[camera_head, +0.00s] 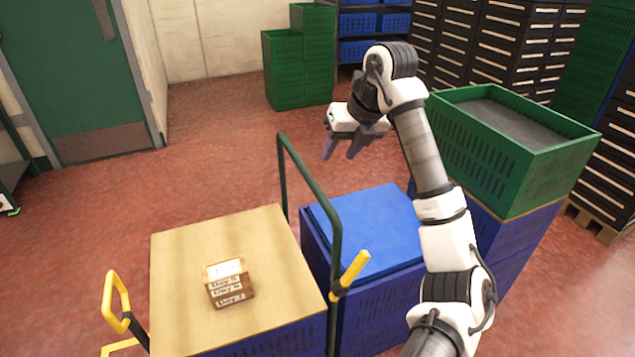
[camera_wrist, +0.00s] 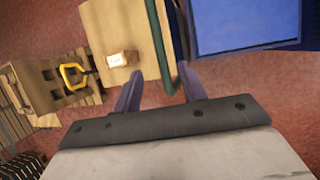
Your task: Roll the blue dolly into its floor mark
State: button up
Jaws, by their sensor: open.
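A blue lidded crate stack (camera_head: 370,235) stands at the middle front; its blue top also shows at the upper right of the wrist view (camera_wrist: 240,22). A dark green tube handle (camera_head: 315,195) rises between it and a wooden-topped blue crate stack (camera_head: 185,275). The dolly base is hidden, so I cannot tell which load it carries. My gripper (camera_head: 340,152) is open and empty, above and behind the handle. In the wrist view its fingers (camera_wrist: 162,72) are apart, with the handle bar (camera_wrist: 181,95) beyond them. I see no floor mark.
A small box (camera_head: 229,282) sits on the wooden top. Yellow handles (camera_head: 350,273) show at the front. A green crate (camera_head: 510,150) on blue crates stands at the right. Green crates (camera_head: 300,65) and dark racks line the back. Red floor (camera_head: 215,140) is clear at the back left.

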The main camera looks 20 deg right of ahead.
aim_at(318, 188)
jog(key=p+x, duration=0.2)
jog(key=x, duration=1.1)
jog(key=shift+w+a+p, duration=0.1)
jog(key=shift+a+p, duration=0.1)
jog(key=shift+p, duration=0.1)
jog(key=shift+c, duration=0.3)
grip_shut()
